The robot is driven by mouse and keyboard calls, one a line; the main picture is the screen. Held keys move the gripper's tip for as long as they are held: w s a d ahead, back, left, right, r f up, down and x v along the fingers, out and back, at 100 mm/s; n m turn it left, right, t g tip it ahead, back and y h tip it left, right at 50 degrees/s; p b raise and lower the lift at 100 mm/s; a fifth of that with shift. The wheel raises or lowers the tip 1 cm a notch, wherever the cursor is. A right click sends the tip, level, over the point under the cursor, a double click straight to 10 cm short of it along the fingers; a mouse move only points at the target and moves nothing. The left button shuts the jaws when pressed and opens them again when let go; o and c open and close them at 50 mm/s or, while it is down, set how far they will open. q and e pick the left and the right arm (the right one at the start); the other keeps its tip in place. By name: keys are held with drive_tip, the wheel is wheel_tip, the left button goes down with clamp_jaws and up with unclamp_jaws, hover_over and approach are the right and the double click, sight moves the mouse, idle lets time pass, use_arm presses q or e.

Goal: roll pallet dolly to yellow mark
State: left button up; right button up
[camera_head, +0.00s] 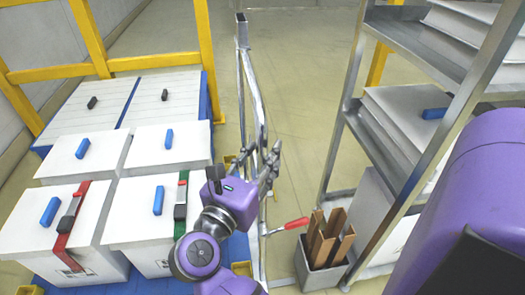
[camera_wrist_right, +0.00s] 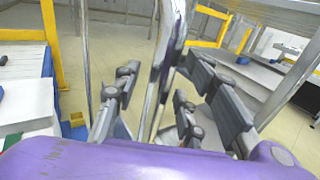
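A blue pallet (camera_head: 214,100) carries several white boxes in the left half of the head view. A tubular metal handle (camera_head: 243,60) rises along its right side, apparently the dolly's; the dolly's base and wheels are mostly hidden. My right gripper (camera_head: 268,168) is at this handle. In the right wrist view the handle's bar (camera_wrist_right: 163,70) runs between the spread fingers of my right gripper (camera_wrist_right: 160,105), which look open, with gaps beside the bar. My left gripper is not in view. I cannot make out a yellow floor mark.
A metal shelf rack (camera_head: 345,130) with white boxes stands close on the right. A grey bin (camera_head: 322,275) with brown pieces and a red grip (camera_head: 293,224) are near its foot. A yellow frame (camera_head: 100,67) stands behind the boxes. Floor (camera_head: 300,70) is clear ahead.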

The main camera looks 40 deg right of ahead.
drive_tip(key=shift+w+d, duration=0.15)
drive_tip(key=shift+d, duration=0.25)
clamp_jaws()
